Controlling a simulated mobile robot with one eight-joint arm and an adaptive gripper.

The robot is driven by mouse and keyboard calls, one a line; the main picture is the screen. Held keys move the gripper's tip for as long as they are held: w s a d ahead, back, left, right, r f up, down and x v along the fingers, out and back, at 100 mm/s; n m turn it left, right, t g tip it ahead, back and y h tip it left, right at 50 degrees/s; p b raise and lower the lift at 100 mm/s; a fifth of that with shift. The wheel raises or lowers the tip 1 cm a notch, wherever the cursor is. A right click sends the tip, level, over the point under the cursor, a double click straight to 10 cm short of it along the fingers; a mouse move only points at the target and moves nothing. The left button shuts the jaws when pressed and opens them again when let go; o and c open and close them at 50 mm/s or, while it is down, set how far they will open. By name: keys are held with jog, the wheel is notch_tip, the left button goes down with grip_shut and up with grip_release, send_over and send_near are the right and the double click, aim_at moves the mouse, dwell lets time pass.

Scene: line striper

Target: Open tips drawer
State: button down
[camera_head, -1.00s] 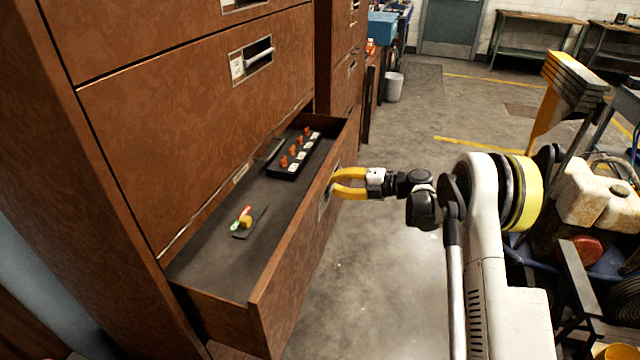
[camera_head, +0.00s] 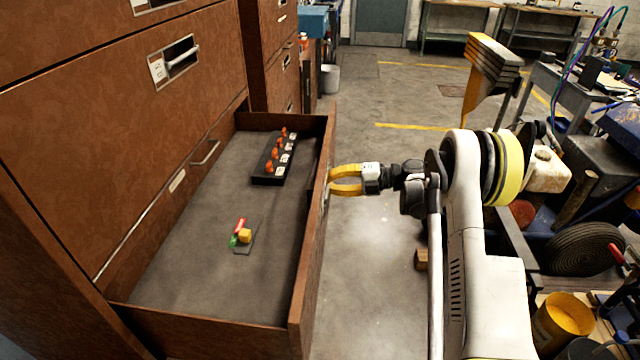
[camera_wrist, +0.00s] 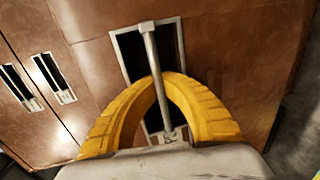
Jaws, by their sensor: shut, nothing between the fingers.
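The brown drawer (camera_head: 310,262) is pulled well out of the cabinet, its inside open to view. It holds a black rack of orange-tipped pieces (camera_head: 274,165) and a small dark plate with red, yellow and green bits (camera_head: 242,238). My gripper (camera_head: 332,180) is at the outer face of the drawer front. In the wrist view, its yellow fingers (camera_wrist: 160,80) are shut, arching around the metal bar handle (camera_wrist: 150,45) with the tips meeting at the bar. I cannot tell from the head view how the tips touch the handle.
A closed drawer with a recessed handle (camera_head: 181,58) is above. More cabinets (camera_head: 281,60) stand behind. Clear concrete floor (camera_head: 375,250) lies right of the drawer, with a small wooden block (camera_head: 421,259) on it. A yellow bucket (camera_head: 563,322) and clutter crowd the right side.

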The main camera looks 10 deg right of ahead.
jog(key=shift+r, duration=0.1)
jog(key=c, duration=1.8)
grip_release()
jog(key=shift+d, duration=0.1)
jog(key=v, duration=1.2)
